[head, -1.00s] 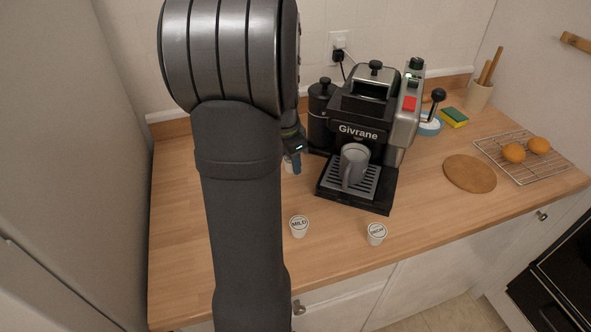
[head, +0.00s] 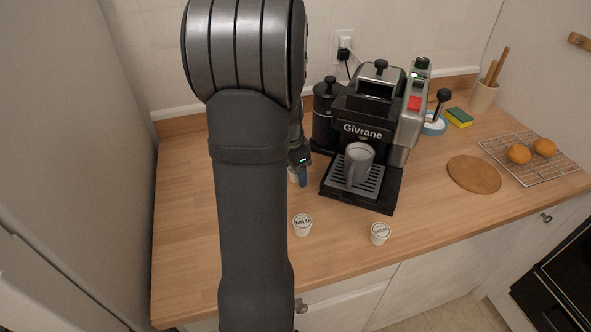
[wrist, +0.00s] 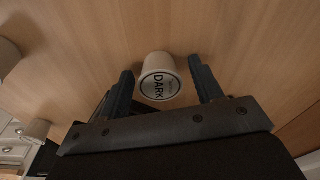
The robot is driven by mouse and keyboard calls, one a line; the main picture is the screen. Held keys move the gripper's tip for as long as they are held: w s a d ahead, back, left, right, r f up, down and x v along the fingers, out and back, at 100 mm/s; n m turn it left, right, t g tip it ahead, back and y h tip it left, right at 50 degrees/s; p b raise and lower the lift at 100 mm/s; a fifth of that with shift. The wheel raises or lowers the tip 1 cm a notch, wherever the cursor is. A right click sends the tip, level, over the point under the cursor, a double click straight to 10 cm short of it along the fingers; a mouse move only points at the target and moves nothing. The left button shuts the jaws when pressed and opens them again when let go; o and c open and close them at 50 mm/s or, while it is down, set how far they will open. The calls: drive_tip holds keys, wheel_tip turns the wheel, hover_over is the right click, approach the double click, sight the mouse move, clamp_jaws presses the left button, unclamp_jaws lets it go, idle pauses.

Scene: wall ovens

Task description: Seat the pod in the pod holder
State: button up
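A white pod marked DARK (wrist: 160,78) stands on the counter between the two fingers of my gripper (wrist: 162,72) in the wrist view. The fingers are open, with a gap showing on each side of the pod. In the head view my gripper (head: 301,168) is left of the coffee machine, and my arm hides most of it. A sliver of the pod (head: 293,176) shows beside it. The black and silver Givrane coffee machine (head: 362,112) has a dark recess near its top. I cannot make out a pod holder for certain.
Pods marked MILD (head: 303,225) and DECAF (head: 379,234) stand near the counter's front. A black canister (head: 325,112) stands left of the machine. A round board (head: 474,174) and wire rack (head: 545,165) lie right.

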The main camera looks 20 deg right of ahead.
drive_tip(key=shift+r, duration=0.1)
drive_tip(key=shift+o, duration=0.3)
wheel_tip(320, 180, up, 12)
drive_tip(key=a, duration=0.1)
drive_tip(key=shift+s+a, duration=0.2)
drive_tip(key=shift+a, duration=0.05)
wheel_tip(320, 180, up, 5)
drive_tip(key=f, duration=0.4)
drive_tip(key=d+f, duration=0.1)
drive_tip(key=f, duration=0.3)
drive_tip(key=d+f, duration=0.1)
drive_tip(key=f, duration=0.3)
drive_tip(key=shift+w, duration=0.25)
drive_tip(key=f, duration=0.4)
drive_tip(key=shift+a+f, duration=0.1)
drive_tip(key=shift+a, duration=0.2)
drive_tip(key=shift+f, duration=0.5)
